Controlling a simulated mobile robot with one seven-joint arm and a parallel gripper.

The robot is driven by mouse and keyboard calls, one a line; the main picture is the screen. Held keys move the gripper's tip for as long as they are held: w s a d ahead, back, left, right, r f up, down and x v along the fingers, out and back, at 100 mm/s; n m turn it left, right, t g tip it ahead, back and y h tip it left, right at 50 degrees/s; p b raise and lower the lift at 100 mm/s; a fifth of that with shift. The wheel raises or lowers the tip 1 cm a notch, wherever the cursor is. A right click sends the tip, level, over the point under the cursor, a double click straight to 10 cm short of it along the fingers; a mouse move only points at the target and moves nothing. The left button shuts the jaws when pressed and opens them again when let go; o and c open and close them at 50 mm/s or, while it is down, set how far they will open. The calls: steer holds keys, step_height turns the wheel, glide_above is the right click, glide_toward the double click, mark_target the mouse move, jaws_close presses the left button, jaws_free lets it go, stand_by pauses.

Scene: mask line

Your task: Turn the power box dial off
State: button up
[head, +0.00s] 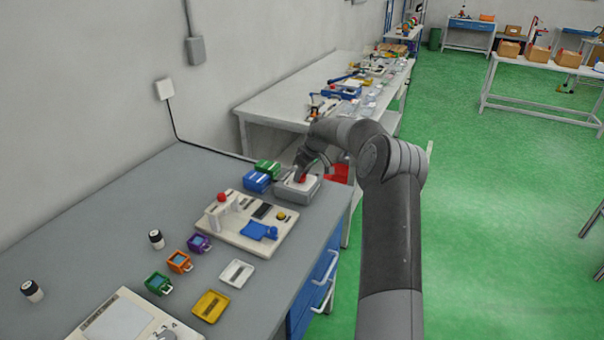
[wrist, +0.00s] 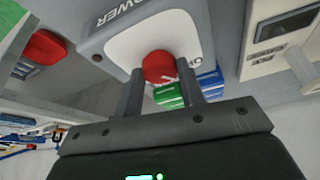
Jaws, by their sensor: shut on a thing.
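The power box (head: 299,188) is a grey box with a white top at the far right end of the grey workbench. It also fills the upper middle of the wrist view (wrist: 110,45), with the word POWER on its face. Its red dial (wrist: 158,67) sits between the two fingers of my gripper (wrist: 164,84), which is shut on it. In the head view the dial (head: 300,177) shows only as a small red patch beside my gripper (head: 302,172). A white mark shows on the dial; the full label near it is partly hidden.
Blue (head: 257,181) and green (head: 267,167) boxes stand left of the power box. A cream board (head: 225,245) with a red button and blue parts lies in front. Several coloured small boxes and a black cable (head: 200,146) are on the bench (head: 95,225).

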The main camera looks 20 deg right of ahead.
steer(key=shift+n, duration=0.5)
steer(key=o, duration=1)
steer(key=v, duration=1)
steer(key=shift+d+r, duration=0.3)
steer(key=shift+r, duration=0.05)
steer(key=shift+a+r, duration=0.1)
